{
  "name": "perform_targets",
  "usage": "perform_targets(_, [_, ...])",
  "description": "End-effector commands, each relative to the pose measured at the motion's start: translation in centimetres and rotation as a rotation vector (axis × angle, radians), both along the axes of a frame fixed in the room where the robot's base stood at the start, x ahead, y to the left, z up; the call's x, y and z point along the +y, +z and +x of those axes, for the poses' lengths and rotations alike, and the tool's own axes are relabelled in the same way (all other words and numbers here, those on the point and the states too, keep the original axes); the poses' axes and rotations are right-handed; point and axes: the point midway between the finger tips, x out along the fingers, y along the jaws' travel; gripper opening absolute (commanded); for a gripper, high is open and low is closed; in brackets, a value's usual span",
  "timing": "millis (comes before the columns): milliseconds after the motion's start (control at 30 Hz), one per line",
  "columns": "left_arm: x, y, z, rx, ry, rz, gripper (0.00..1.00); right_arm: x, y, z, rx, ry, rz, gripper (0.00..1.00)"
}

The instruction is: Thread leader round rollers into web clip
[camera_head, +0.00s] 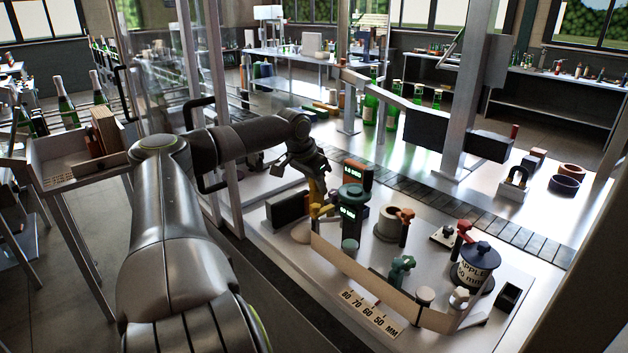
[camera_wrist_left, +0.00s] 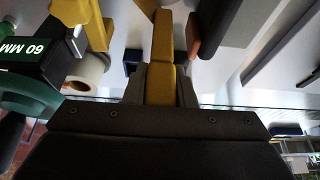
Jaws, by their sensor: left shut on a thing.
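My left gripper (camera_head: 316,180) is shut on a yellow bar (camera_wrist_left: 161,82), beside the green-topped post with a lit display (camera_head: 352,200). Yellow also shows below the fingers in the head view (camera_head: 317,208). In the left wrist view the bar runs forward from between the fingers. A pale cream strip (camera_head: 365,280), which looks like the web, stands on edge across the front of the white board. Small pale-topped rollers (camera_head: 424,295) stand near its right end, and a pale round piece (camera_head: 302,232) near its left. I cannot tell which part is the web clip. My right gripper is out of view.
A dark spool marked with a label (camera_head: 478,268) stands at the board's right. A teal knob (camera_head: 402,268) and a cream roll (camera_head: 392,224) stand mid-board. A millimetre scale (camera_head: 371,314) lies in front. A glass guard's upright frame (camera_head: 213,100) stands close by my arm.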

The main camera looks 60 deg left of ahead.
Motion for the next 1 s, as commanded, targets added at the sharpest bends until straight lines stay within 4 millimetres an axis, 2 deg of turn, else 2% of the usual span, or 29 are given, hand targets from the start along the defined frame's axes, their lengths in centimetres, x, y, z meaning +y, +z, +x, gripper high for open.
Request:
perform_targets(33, [0.0,-0.3,0.3,-0.004,-0.001,-0.002,0.00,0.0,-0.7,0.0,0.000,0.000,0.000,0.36])
perform_targets(400, [0.2,-0.3,1.4,-0.002,0.000,-0.004,0.00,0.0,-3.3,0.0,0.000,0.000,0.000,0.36])
perform_targets(500, [0.4,0.5,1.8,-0.004,0.001,-0.006,0.00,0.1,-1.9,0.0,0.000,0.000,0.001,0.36])
perform_targets(700, [0.6,0.4,2.9,-0.005,0.002,-0.008,0.00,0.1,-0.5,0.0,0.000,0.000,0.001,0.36])
perform_targets(1000, [0.7,0.0,3.7,0.002,0.001,-0.003,0.00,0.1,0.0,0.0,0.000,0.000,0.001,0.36])
